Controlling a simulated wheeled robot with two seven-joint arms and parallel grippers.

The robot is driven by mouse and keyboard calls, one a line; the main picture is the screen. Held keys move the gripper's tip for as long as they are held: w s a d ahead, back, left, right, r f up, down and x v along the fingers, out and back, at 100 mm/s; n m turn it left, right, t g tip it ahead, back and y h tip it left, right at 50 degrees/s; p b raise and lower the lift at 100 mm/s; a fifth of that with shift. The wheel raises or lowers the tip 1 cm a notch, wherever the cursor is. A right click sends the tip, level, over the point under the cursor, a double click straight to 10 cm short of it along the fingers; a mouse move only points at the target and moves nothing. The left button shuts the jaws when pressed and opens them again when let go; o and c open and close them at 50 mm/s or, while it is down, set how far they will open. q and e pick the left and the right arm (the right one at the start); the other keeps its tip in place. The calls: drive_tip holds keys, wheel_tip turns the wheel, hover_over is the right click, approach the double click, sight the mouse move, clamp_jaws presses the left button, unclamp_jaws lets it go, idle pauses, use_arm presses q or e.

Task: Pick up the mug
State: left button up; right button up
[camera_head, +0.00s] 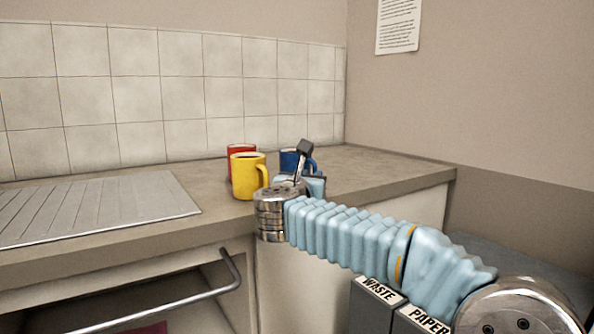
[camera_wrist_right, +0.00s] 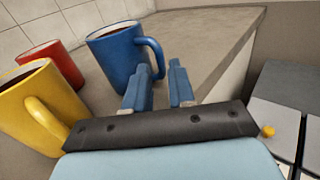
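Three mugs stand upright on the counter: a yellow mug (camera_head: 244,178) in front, a red mug (camera_head: 237,149) behind it, and a blue mug (camera_head: 289,158) to the right. In the right wrist view the blue mug (camera_wrist_right: 117,52) is closest to the fingers, its handle turned towards them. The yellow mug (camera_wrist_right: 40,105) and red mug (camera_wrist_right: 56,62) are at the left there. My right gripper (camera_wrist_right: 160,84) is open, with a clear gap between its blue fingers. The handle is just ahead of the fingers; I cannot tell whether they touch. My left gripper is out of view.
The counter (camera_head: 390,171) is clear to the right of the mugs, up to its edge. A ribbed metal drainboard (camera_head: 100,208) lies at the left. A tiled wall (camera_head: 180,90) stands behind. Bins labelled waste (camera_head: 377,295) and paper (camera_head: 425,320) are below the counter.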

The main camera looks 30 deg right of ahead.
sight(314, 169)
drive_tip(key=shift+x, duration=1.5)
clamp_jaws()
drive_tip(key=shift+r+p, duration=0.3)
drive_tip(key=shift+r, duration=0.25)
drive_tip(key=r, duration=0.3)
drive_tip(key=shift+s+a, duration=0.2)
drive_tip(key=shift+a, duration=0.05)
drive_tip(key=s+a+r, duration=0.9)
drive_tip(key=a, duration=0.1)
